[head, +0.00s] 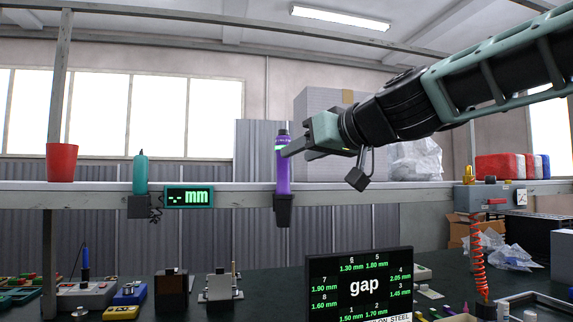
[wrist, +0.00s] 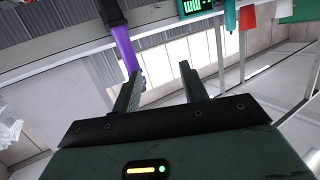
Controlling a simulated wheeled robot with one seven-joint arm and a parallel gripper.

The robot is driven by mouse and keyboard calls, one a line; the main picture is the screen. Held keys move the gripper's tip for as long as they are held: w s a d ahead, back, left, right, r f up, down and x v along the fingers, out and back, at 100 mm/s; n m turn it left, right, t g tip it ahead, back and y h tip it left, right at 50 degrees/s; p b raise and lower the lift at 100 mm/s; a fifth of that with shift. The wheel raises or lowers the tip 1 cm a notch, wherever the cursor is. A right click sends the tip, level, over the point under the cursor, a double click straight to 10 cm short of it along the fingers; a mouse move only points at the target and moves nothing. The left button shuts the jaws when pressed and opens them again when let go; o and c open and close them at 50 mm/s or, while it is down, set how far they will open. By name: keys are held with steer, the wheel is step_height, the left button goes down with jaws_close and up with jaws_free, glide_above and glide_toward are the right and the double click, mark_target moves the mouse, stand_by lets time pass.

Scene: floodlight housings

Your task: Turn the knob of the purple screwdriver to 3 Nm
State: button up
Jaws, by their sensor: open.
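The purple screwdriver (head: 283,175) stands upright in a black holder (head: 284,208) on the front of the shelf. I cannot tell whether a finger touches the screwdriver. The torque setting is too small to read.
On the shelf are a teal screwdriver (head: 140,172), a display reading "-.- mm" (head: 189,197) and a red cup (head: 62,162) to the left. A "gap" screen (head: 360,284) stands below on the dark bench.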

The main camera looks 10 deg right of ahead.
steer(key=w+d+r+t+b, duration=0.1)
steer(key=d+r+t+b, duration=0.2)
steer(key=d+r, duration=0.4)
steer(key=p, duration=0.6)
glide_toward(287, 136)
steer(key=x, duration=0.3)
steer(key=r+x, duration=0.1)
steer(key=x, duration=0.6)
steer(key=shift+w+r, duration=0.2)
steer(key=shift+r, duration=0.1)
jaws_close()
